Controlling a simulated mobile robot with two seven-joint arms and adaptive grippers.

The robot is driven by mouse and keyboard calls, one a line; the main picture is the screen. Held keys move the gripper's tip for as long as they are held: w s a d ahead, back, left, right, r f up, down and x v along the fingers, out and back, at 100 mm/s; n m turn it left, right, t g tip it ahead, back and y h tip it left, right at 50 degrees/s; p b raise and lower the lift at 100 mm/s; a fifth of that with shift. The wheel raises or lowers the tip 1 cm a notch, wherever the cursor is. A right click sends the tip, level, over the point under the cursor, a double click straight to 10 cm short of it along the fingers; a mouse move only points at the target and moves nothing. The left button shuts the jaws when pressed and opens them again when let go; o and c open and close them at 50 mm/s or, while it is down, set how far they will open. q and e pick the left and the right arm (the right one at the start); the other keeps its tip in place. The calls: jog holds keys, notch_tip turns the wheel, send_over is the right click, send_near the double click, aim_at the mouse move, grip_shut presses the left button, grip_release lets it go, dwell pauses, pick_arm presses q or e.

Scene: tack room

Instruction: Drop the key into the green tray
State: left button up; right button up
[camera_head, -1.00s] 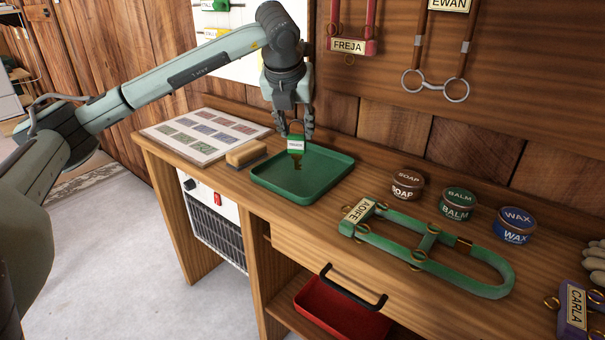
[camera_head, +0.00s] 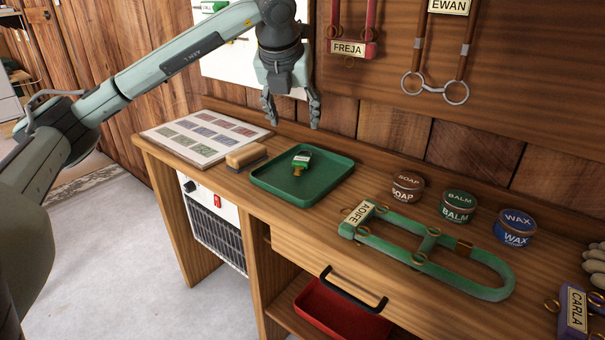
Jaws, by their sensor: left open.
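The key with its green tag (camera_head: 301,161) lies in the green tray (camera_head: 285,192), toward the back middle of its floor. The tag has a white label; the metal part of the key is hard to make out. The tray sits on the wooden bench, left of the green halter. My left gripper (camera_head: 292,122) is open and empty above the back of the tray, apart from the key. My right gripper is not in view.
A wooden brush (camera_head: 246,155) and a picture card board (camera_head: 205,137) lie left of the tray. A green halter (camera_head: 430,245) and tins of soap (camera_head: 407,187), balm (camera_head: 458,206) and wax (camera_head: 514,227) are to the right. A red drawer bin (camera_head: 340,312) is below.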

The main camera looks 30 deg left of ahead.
pick_arm(q)
jog(key=v, duration=0.7)
jog(key=shift+s+r, duration=0.15)
jog(key=shift+r, duration=0.15)
